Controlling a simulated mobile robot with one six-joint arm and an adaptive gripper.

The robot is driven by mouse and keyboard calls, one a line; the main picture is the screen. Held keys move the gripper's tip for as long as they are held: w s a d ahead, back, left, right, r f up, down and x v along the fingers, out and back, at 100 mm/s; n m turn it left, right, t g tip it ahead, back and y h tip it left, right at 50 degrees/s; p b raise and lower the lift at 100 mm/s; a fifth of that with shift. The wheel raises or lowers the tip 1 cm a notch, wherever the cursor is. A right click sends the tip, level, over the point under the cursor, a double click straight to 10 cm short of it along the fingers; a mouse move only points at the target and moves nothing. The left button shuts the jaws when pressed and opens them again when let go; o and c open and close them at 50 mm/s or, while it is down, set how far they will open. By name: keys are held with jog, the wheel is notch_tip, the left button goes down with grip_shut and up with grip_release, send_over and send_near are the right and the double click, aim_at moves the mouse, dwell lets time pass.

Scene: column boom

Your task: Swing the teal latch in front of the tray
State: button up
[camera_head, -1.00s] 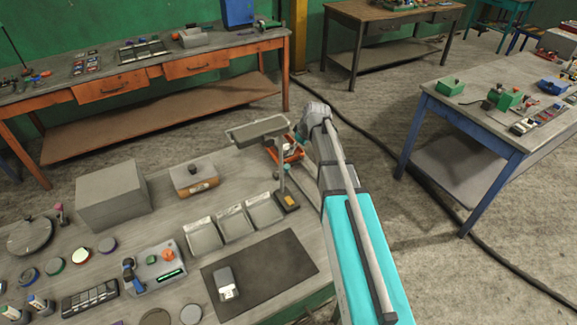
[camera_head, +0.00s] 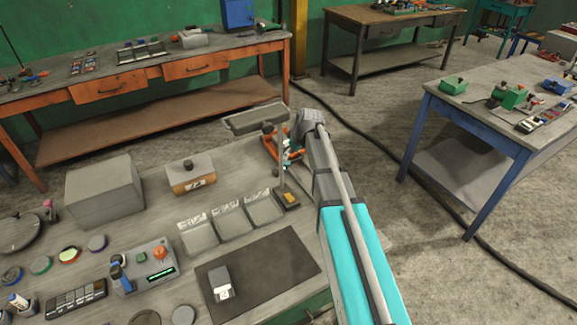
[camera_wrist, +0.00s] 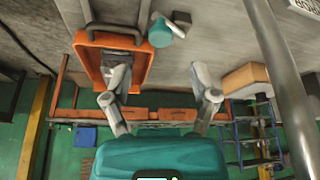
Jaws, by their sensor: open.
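The orange tray (camera_wrist: 90,62) is at the upper left of the wrist view, with a dark grey item inside. It shows partly behind my arm in the head view (camera_head: 268,143). The teal latch (camera_wrist: 160,33) is a rounded teal piece beside the tray's right edge in the wrist view, close to a grey bracket. My gripper (camera_wrist: 160,76) is open, its two grey fingers spread apart. The left finger overlaps the tray in the picture; the latch appears above the gap between the fingers. Nothing is between the fingers. I cannot tell whether any finger touches.
A post with a grey top plate (camera_head: 256,119) stands close left of my arm. Shallow grey trays (camera_head: 232,221), a dark mat (camera_head: 279,262) and a grey box (camera_head: 104,192) are on the same bench. A grey pole (camera_wrist: 283,90) crosses the wrist view's right side.

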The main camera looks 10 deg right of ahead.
aim_at(287, 162)
jog(key=shift+b+x, duration=2.4)
jog(key=shift+x, duration=0.55)
jog(key=c, duration=1)
jog(key=shift+d, duration=0.1)
grip_shut()
